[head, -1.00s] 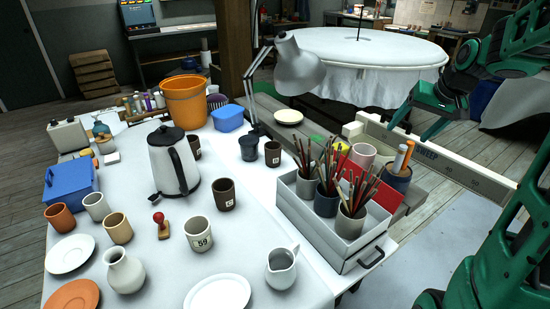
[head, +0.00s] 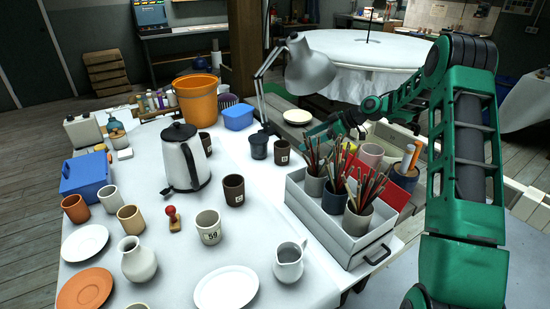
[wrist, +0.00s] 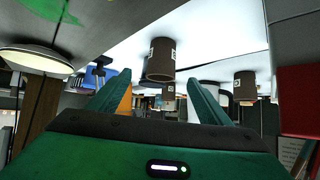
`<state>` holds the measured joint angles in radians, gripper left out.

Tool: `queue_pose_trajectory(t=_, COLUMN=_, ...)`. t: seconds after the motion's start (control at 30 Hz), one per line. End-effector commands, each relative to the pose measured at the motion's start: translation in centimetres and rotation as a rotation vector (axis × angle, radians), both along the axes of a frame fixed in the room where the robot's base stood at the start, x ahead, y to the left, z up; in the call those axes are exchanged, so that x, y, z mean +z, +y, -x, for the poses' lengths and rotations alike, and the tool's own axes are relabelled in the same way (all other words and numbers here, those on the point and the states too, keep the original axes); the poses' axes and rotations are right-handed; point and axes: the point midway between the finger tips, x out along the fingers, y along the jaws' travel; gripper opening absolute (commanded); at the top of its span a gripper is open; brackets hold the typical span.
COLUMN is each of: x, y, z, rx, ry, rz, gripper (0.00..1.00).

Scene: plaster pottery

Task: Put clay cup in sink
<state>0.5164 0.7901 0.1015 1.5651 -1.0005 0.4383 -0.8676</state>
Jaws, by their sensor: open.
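Several cups stand on the white table, and I cannot tell which one is the clay cup. A dark brown cup (head: 281,152) with a white label stands near the table's far right edge, close to my gripper (head: 318,130). The wrist view looks upside down; there this brown cup (wrist: 160,60) appears ahead, between and beyond the open fingers (wrist: 158,80), apart from them. My gripper is empty. Another dark brown cup (head: 234,190) stands mid-table, and a terracotta cup (head: 75,208) at the left. I cannot make out a sink.
A grey box (head: 340,235) with brush pots stands right of the cups, below my forearm. A dark blue cup (head: 258,146) and the lamp (head: 308,65) are close by the gripper. A kettle (head: 182,160), orange bucket (head: 197,98) and white pitcher (head: 289,263) also occupy the table.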

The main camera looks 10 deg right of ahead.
Motion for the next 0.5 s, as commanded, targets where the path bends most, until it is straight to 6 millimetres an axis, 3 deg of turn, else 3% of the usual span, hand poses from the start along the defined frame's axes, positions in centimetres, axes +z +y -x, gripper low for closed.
queue_pose_trajectory(t=0.5, x=-3.0, y=3.6, z=-1.9, rx=0.051, ry=-0.046, rz=-0.017, gripper=0.72)
